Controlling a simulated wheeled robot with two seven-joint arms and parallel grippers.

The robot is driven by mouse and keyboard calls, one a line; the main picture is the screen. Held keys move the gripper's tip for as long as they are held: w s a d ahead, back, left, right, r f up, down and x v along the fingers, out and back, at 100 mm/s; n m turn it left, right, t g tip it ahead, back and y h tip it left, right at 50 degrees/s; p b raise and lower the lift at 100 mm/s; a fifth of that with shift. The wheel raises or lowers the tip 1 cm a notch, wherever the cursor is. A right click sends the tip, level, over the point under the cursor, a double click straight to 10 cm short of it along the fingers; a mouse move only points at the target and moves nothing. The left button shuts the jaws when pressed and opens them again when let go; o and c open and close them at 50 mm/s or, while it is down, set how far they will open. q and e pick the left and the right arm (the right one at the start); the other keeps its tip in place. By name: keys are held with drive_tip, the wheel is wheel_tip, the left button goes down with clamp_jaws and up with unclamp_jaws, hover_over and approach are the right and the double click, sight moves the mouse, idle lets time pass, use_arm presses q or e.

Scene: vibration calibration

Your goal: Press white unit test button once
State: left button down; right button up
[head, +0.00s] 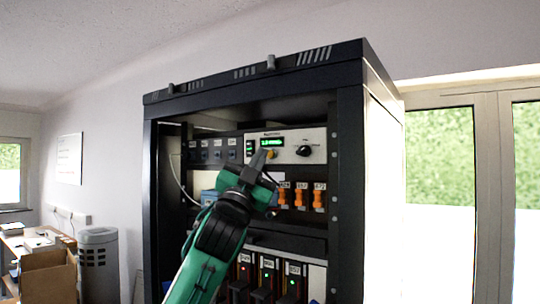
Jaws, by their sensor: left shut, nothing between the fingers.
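The white unit (287,143) is mounted in the upper part of a black rack. It has a lit green display (271,142) and a black knob (304,151) on the right. My left gripper (262,158) is shut and empty, its fingertips in front of the unit's lower left, just below the display. A small yellowish spot (272,154) shows beside the fingertips; I cannot tell whether it is the test button or whether the fingers touch it. The gripper and arm hide part of the unit's lower edge and the panels below. My right gripper is not in view.
The black rack (352,200) frames the devices with side posts. Orange switches (300,197) sit below the unit, and modules with red and green lights (268,275) sit lower. A row of dark connectors (205,153) is left of the unit. A cardboard box (48,274) stands far left.

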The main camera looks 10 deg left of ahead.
use_arm(q)
drive_tip(key=shift+w, duration=0.1)
idle(0.7)
drive_tip(key=shift+w+d, duration=0.2)
drive_tip(key=shift+w, duration=0.1)
drive_tip(key=shift+w+d, duration=0.1)
drive_tip(key=shift+w, duration=0.25)
idle(0.7)
drive_tip(key=shift+s, duration=0.15)
drive_tip(key=shift+s+a, duration=0.3)
drive_tip(key=shift+s, duration=0.25)
idle(0.3)
drive_tip(key=shift+s+a, duration=0.3)
drive_tip(key=shift+s, duration=0.5)
drive_tip(key=shift+s+a, duration=0.25)
drive_tip(key=shift+s, duration=0.5)
drive_tip(key=shift+s+a, duration=0.3)
drive_tip(key=shift+s, duration=0.5)
